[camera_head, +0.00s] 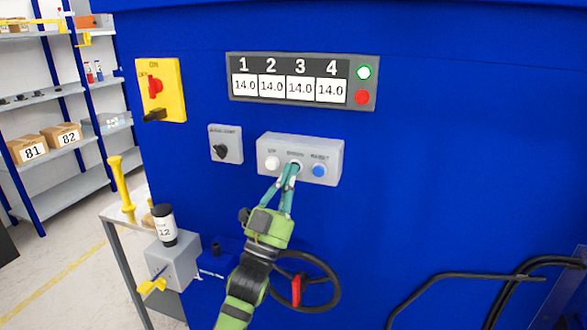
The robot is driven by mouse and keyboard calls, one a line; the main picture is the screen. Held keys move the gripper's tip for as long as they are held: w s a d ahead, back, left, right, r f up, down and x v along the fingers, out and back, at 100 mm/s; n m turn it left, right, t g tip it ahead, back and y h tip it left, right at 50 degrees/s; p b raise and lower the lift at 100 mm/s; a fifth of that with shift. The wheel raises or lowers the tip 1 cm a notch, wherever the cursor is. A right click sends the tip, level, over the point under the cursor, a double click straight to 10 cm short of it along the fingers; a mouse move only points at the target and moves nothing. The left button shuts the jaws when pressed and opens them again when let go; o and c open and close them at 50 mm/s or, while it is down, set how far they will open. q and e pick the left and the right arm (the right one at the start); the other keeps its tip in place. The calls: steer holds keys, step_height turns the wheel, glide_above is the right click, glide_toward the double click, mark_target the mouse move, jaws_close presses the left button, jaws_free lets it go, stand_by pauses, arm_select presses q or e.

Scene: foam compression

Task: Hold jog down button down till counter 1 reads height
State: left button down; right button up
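The jog button box (329,150) is a grey panel on the blue machine. It has a white UP button (272,163), a middle DOWN button (294,165) and a blue RESET button (319,170). My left gripper (291,168) has its teal fingers together, with the tips at the DOWN button, partly covering it. I cannot tell whether the button is pressed in. My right gripper is not in view.
A yellow ON switch (160,89) and a black knob box (225,144) sit left. A handwheel (329,289) is below, behind my arm. A side table (112,213) and shelves (62,90) stand left.

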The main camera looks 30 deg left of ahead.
arm_select(q)
steer(key=shift+s+d, duration=0.2)
steer(key=shift+s, duration=0.55)
steer(key=shift+s+f+p, duration=0.1)
steer(key=shift+p, duration=0.2)
steer(key=shift+s+d+p, duration=0.15)
steer(key=shift+s+d, duration=0.05)
steer(key=shift+s, duration=0.6)
steer(key=shift+s+d+p, duration=0.2)
steer(key=shift+s, duration=0.55)
steer(key=shift+s+d+p, duration=0.15)
steer(key=shift+s+d, duration=0.05)
steer(key=shift+s, duration=0.6)
